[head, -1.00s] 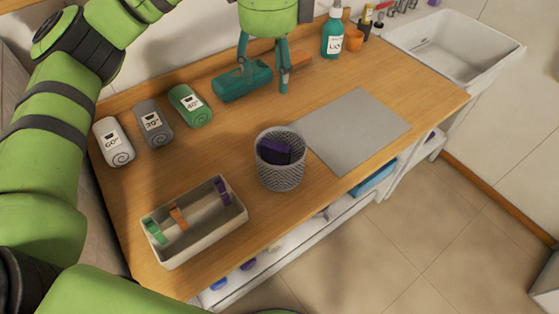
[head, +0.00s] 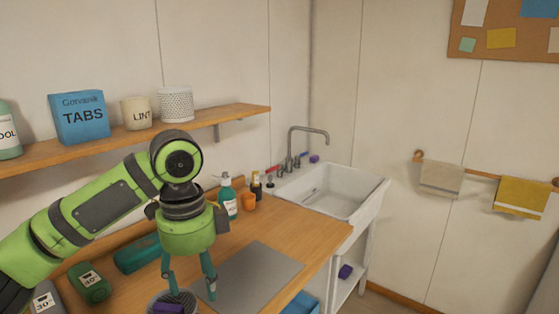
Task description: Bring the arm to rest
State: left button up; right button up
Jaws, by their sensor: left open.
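My left gripper (head: 190,284) hangs fingers down over the wooden counter (head: 312,240). Its two teal fingers are spread apart with nothing between them. In the picture they fall by the left edge of the grey mat (head: 258,272) and the mesh basket (head: 155,297); I cannot tell their exact height. The basket is cut off by the bottom edge, and a purple thing (head: 167,307) shows in it. My left arm (head: 105,200) reaches in from the left, bent at a raised joint. My right gripper is not in view.
A teal case (head: 137,254) and a green rolled towel (head: 90,283) lie left of the gripper. A teal pump bottle (head: 228,203) and an orange cup (head: 249,202) stand behind it. A wall shelf (head: 230,115) runs above; a white sink (head: 345,205) is at the right.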

pick_arm(q)
jog(key=s+d+f+n+t+h, duration=0.15)
jog(key=s+d+f+n, duration=0.25)
jog(key=f, duration=0.8)
jog(key=s+d+f+n+t+h, duration=0.1)
jog(key=s+d+f+n+h, duration=0.25)
jog(key=f, duration=0.95)
jog(key=s+a+f+n+y, duration=0.2)
jog(key=s+a+f+n, duration=0.25)
jog(key=s+a, duration=0.25)
jog(key=s+a+f+n+y, duration=0.3)
jog(key=s+a+n, duration=0.3)
jog(key=s+a, duration=0.1)
jog(key=s+f, duration=0.3)
jog(key=f, duration=2.2)
jog(key=s+a+f+m+g, duration=0.1)
jog(key=s+a+f, duration=0.2)
jog(key=s+f, duration=0.9)
jog(key=s, duration=0.3)
jog(key=shift+f+g, duration=0.2)
jog(key=shift+g, duration=0.15)
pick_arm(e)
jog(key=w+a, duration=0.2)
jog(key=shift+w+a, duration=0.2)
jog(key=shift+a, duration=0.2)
